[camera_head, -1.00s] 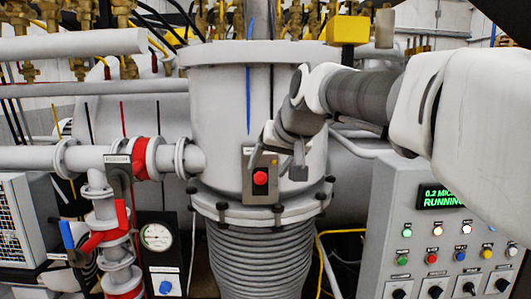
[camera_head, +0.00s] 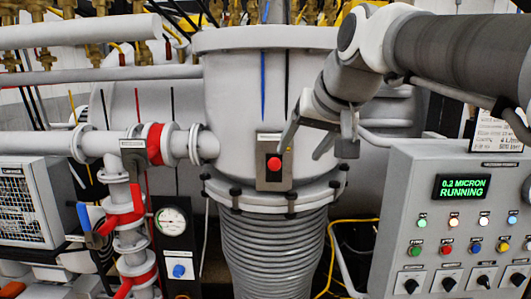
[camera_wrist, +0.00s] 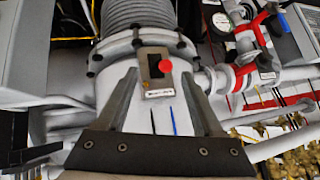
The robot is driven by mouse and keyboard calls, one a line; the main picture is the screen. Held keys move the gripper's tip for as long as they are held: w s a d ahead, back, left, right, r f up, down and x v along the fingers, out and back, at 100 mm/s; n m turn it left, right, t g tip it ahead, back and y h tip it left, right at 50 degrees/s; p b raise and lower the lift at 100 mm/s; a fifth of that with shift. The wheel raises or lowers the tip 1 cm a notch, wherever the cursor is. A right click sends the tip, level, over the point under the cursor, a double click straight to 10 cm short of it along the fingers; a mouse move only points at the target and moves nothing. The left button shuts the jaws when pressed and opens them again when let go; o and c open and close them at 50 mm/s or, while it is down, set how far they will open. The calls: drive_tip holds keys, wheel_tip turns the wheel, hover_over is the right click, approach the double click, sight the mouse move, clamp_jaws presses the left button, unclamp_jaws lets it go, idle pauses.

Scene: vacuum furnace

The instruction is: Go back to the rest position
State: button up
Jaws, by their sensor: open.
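My gripper (camera_head: 307,142) is open and empty, in front of the grey furnace vessel, up and to the right of the red button in the head view. The red button (camera_head: 274,163) sits on a small metal plate (camera_head: 272,183) on the vessel. In the wrist view, my gripper's two fingers (camera_wrist: 158,74) stand wide apart, with the red button (camera_wrist: 165,66) between their tips in the picture. No contact with the button is visible. My arm reaches in from the upper right of the head view.
A control panel (camera_head: 400,200) at the right shows 0.2 MICRON RUNNING. Pipes with red valves (camera_head: 155,144) and a gauge (camera_head: 171,223) are on the left. The vessel (camera_head: 230,100) has a ribbed bellows (camera_head: 275,255) below it. A yellow cable (camera_head: 331,250) runs beside the bellows.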

drive_tip(key=s+d+f+g+h, duration=0.1)
drive_tip(key=s+d+f, duration=0.2)
drive_tip(key=s+f, duration=0.7)
drive_tip(key=s+d+f+g+h, duration=0.1)
drive_tip(key=s+d+f, duration=0.3)
drive_tip(key=s+f, duration=0.6)
wheel_tip(320, 180, down, 2)
drive_tip(key=shift+s+g+h, duration=0.3)
drive_tip(key=shift+g+h, duration=0.1)
drive_tip(key=shift+g, duration=0.1)
drive_tip(key=shift+c, duration=1.4)
drive_tip(key=shift+d, duration=0.2)
